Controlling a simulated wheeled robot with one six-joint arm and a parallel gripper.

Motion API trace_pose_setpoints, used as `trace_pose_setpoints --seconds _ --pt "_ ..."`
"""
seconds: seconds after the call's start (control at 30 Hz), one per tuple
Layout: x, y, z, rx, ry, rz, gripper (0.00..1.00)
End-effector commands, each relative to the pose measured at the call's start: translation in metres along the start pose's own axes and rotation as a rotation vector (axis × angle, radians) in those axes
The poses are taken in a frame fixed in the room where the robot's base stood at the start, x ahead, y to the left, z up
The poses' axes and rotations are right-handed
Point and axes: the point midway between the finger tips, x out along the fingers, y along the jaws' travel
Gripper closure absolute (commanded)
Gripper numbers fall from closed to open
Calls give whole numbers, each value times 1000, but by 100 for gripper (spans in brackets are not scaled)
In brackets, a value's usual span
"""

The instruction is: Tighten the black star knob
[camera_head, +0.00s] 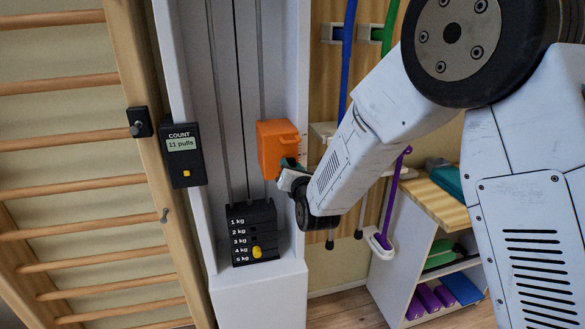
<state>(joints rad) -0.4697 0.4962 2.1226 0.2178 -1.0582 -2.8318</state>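An orange block (276,145) sits on the white pulley column, with a scale of small marks along its right side. My gripper (287,172) is at the lower right corner of this block, and its small dark fingertips touch or nearly touch it. No star shape of a black knob can be made out there; my gripper and wrist may hide it. Whether the fingers are open or shut on something is too small to tell.
The white column (300,80) holds a black weight stack (253,232) with a yellow pin. A counter (182,155) reads "11 pulls". Wooden wall bars (70,137) stand left. A shelf (437,200) and a hanging purple-handled item (393,200) are right. Floor shows below.

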Motion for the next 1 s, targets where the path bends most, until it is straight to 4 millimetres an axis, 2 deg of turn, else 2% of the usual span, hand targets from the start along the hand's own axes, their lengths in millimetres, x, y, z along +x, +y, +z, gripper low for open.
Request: trace_pose_setpoints --seconds 0.47,0.67,1.0 --pt "0 0 0 63 0 -1 90" --pt "0 0 0 192 0 -1 90" --pt "0 0 0 508 -1 -1 90"
